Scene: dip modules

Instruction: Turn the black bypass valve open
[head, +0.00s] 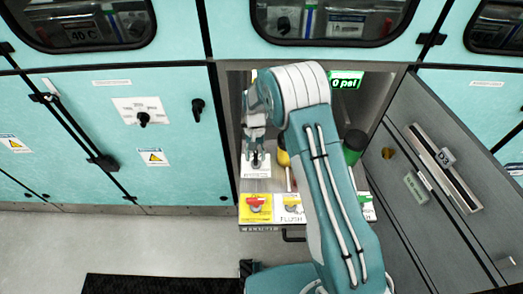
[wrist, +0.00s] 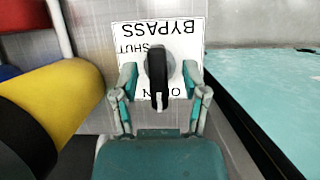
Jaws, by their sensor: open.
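The black bypass valve handle (wrist: 158,75) sits on a white BYPASS plate (wrist: 188,35), which appears upside down in the wrist view. SHUT is at the plate's left, and the lower lettering, partly hidden, appears to read OPEN. The handle stands upright in this view, its lower end over that lower lettering. My gripper (wrist: 160,82) is open, with one finger on each side of the handle and visible gaps. In the head view my gripper (head: 256,149) is at the same plate (head: 256,172), where the handle is small and mostly hidden.
A yellow cylinder (wrist: 62,88) stands close left in the wrist view. A display (head: 345,81) reads 0 psi.

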